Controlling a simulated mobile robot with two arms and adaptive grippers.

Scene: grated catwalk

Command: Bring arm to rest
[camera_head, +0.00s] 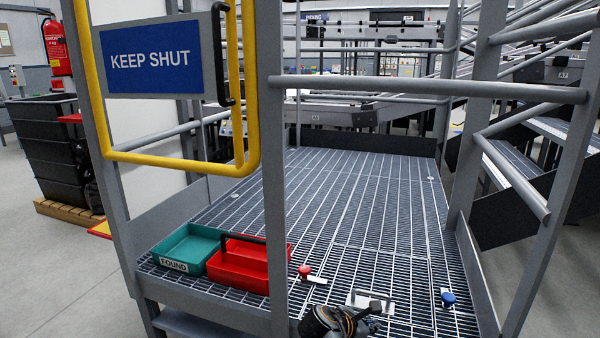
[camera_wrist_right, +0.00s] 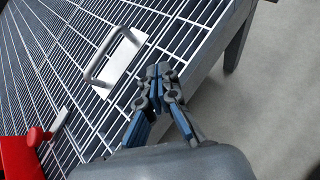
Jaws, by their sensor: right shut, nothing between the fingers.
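My right gripper (camera_head: 372,308) shows at the bottom of the head view, low over the front edge of the grated catwalk (camera_head: 350,220). In the right wrist view, the right gripper (camera_wrist_right: 158,73) has its blue-padded fingers together at the tips, with nothing held. It overlaps the catwalk's edge in that picture, near a white plate with a grey handle (camera_wrist_right: 118,62). How far it is above the grating I cannot tell. My left gripper is not in view.
A teal FOUND tray (camera_head: 180,246), a red toolbox (camera_head: 238,268), a red-knobbed piece (camera_head: 305,271) and a blue knob (camera_head: 448,298) sit on the grating. Grey posts and rails (camera_head: 430,90) and a yellow-framed KEEP SHUT gate (camera_head: 150,158) surround it. The grating behind is clear.

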